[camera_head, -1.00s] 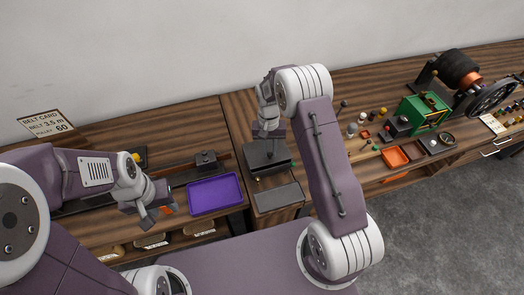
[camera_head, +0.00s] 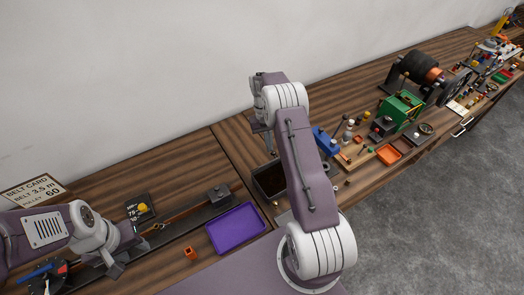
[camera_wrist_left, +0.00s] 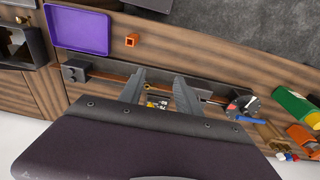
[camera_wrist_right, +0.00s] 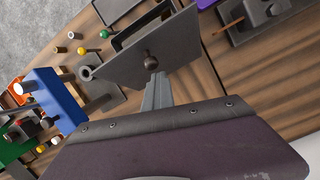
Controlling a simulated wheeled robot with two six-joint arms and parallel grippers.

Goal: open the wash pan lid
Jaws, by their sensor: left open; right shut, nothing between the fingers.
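The wash pan (camera_head: 284,196) is a dark box on the bench, with its dark inside showing in the head view. Its grey lid (camera_wrist_right: 125,66) stands raised and tilted in the right wrist view, with a round brown knob (camera_wrist_right: 151,61) on its face; the pan's opening shows behind it. My right gripper (camera_wrist_right: 158,82) is shut and empty, its fingertips right by the knob; I cannot tell whether they touch. In the head view the right gripper (camera_head: 262,125) is at the pan's far side. My left gripper (camera_wrist_left: 158,88) is open and empty above the bench's left part, far from the pan.
A blue block-like device (camera_wrist_right: 55,98) and several small pegs stand right of the pan. A green machine (camera_head: 401,106) is farther right.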

